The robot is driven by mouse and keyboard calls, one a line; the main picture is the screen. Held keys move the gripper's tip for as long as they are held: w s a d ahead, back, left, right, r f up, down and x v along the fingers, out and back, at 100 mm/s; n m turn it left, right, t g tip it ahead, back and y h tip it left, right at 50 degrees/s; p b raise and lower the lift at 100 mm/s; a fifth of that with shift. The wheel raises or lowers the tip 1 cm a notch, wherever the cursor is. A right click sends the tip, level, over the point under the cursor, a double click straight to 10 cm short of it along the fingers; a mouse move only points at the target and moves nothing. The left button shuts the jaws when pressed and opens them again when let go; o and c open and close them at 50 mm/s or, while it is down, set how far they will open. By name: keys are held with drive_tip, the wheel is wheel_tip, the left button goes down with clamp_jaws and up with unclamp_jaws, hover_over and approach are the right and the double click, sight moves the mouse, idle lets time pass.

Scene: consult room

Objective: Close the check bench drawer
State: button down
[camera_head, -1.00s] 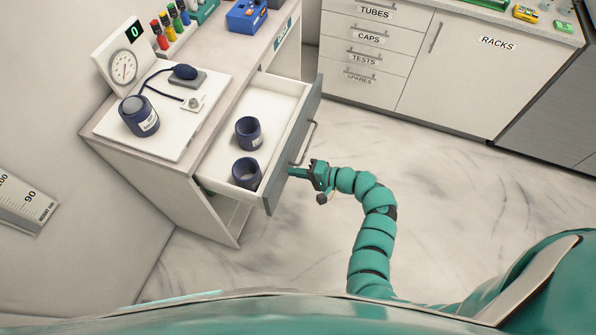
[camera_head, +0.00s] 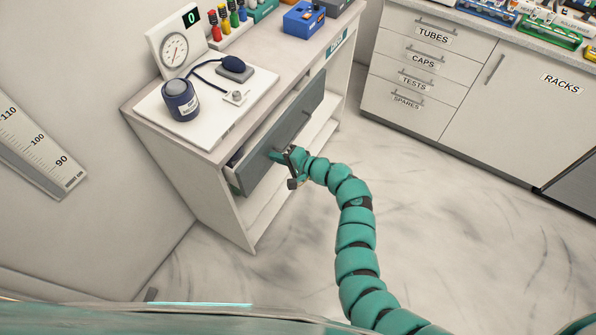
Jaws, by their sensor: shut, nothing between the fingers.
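The check bench (camera_head: 213,152) stands at the left of the head view, against the wall. The rest of the drawer's inside is hidden.
On the bench top are a white board (camera_head: 207,118) with a blue jar (camera_head: 181,101) and a bulb (camera_head: 234,69), a dial gauge (camera_head: 177,48) and a blue box (camera_head: 304,20). White cabinets (camera_head: 427,68) stand at the back. The marble floor (camera_head: 440,230) is clear.

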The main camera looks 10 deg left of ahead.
drive_tip(key=b+x, duration=0.1)
drive_tip(key=x, duration=0.1)
drive_tip(key=r+x, duration=0.1)
drive_tip(key=x, duration=0.1)
drive_tip(key=shift+w+a+b, duration=0.1)
drive_tip(key=shift+a+b, duration=0.25)
drive_tip(key=shift+a, duration=0.2)
drive_tip(key=shift+w+a, duration=0.1)
drive_tip(key=shift+a, duration=0.05)
drive_tip(key=shift+r, duration=0.3)
drive_tip(key=shift+a+r, duration=0.1)
drive_tip(key=shift+d+f, duration=0.2)
drive_tip(key=shift+d, duration=0.15)
drive_tip(key=s+d, duration=0.2)
drive_tip(key=d, duration=0.3)
drive_tip(key=b, duration=0.2)
approach(269, 151)
drive_tip(key=shift+s+d+f, duration=0.2)
drive_tip(key=shift+d+f, duration=0.05)
drive_tip(key=shift+d, duration=0.25)
drive_tip(key=shift+s+d+f, duration=0.2)
drive_tip(key=shift+d+f, duration=0.1)
drive_tip(key=shift+d, duration=0.15)
